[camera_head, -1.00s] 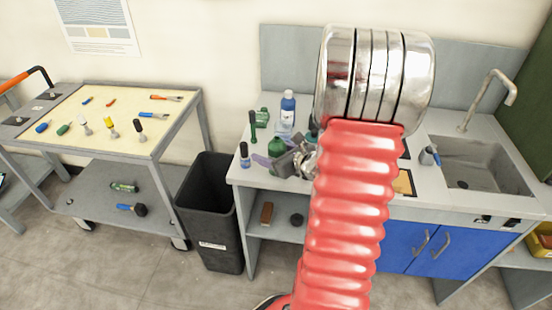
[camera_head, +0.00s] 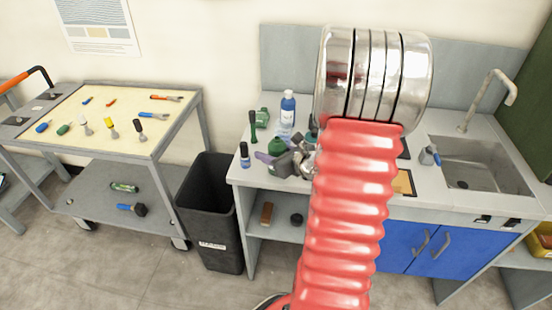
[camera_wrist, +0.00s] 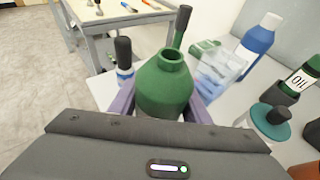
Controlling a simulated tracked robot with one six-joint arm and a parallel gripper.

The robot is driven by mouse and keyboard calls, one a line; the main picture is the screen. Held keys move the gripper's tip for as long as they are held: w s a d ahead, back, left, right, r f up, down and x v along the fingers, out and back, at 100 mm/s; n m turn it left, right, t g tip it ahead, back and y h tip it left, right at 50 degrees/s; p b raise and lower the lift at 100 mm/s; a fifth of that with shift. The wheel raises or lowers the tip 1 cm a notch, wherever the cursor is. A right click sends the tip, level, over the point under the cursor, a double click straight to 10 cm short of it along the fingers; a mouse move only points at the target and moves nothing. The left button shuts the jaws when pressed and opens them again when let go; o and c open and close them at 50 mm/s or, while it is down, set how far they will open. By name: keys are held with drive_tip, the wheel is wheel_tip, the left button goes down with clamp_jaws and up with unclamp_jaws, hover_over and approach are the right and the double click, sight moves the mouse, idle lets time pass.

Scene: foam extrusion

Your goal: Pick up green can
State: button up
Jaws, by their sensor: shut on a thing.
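The green can (camera_wrist: 165,86), a rounded body with a short open neck, stands on the worktop between the purple fingers of my gripper (camera_wrist: 160,108). The fingers touch it on both sides, and its lower part is hidden by my gripper's body. In the head view the green can (camera_head: 277,145) shows its upper part behind my gripper (camera_head: 272,158), which is shut on it at the left of the counter. The red ribbed sleeve of my arm covers the middle of the counter in that view.
Close around it stand a small dark-capped bottle (camera_head: 244,155), a green-handled tool (camera_head: 253,127) and a blue bottle (camera_head: 288,108). An oil bottle (camera_wrist: 302,74) and a teal-lidded container (camera_wrist: 270,122) stand at the right. A black bin (camera_head: 212,205) stands left of the counter.

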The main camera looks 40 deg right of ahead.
drive_tip(key=c, duration=0.6)
drive_tip(key=shift+o, duration=0.2)
drive_tip(key=shift+r, duration=0.2)
wheel_tip(320, 180, up, 10)
drive_tip(key=shift+f, duration=0.15)
idle(0.5)
